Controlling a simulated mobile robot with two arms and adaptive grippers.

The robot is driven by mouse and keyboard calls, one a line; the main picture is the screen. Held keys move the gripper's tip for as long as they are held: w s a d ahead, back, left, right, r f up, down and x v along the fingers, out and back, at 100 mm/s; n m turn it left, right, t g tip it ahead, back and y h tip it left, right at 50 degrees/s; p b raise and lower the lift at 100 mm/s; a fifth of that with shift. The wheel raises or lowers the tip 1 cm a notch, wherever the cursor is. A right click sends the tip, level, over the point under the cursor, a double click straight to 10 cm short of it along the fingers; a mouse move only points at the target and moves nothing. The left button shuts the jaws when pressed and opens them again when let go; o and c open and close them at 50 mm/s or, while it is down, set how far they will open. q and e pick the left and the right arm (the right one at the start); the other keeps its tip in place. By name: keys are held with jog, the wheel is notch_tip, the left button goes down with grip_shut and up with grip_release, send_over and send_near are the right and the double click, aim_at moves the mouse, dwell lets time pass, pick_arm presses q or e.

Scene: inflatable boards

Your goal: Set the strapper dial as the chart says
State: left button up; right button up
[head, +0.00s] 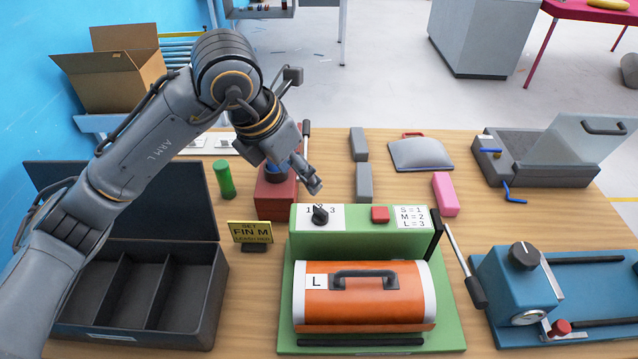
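The green strapper (450,318) stands at the front middle of the table. Its black dial (320,215) sits on a white plate with 1 at left and 3 at right; the pointer's setting is too small to tell. The chart (411,217) reads S = 1, M = 2, L = 3. An orange roll-shaped case (365,310) labelled L (316,282) lies in the strapper. My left gripper (315,187) hangs just above and behind the dial, apparently not touching it. Its fingers look close together, but their opening is unclear. My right gripper is out of view.
A red button (380,214) is right of the dial, and a black lever (433,235) stands at the strapper's right end. An open dark case (200,310) is left; a blue machine (510,300) is right.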

aim_at(321, 209)
pick_arm(q)
jog(key=p+x, duration=0.1)
jog(key=x, duration=0.3)
jog(key=p+x, duration=0.1)
jog(key=x, duration=0.3)
jog(key=p+x, duration=0.1)
jog(key=x, duration=0.3)
jog(key=shift+s+d+f, duration=0.1)
jog(key=shift+s+f, duration=0.05)
jog(key=shift+s, duration=0.1)
jog(key=shift+w+d+f+p, duration=0.1)
jog(key=shift+w+f+p, duration=0.15)
jog(key=shift+f, duration=0.25)
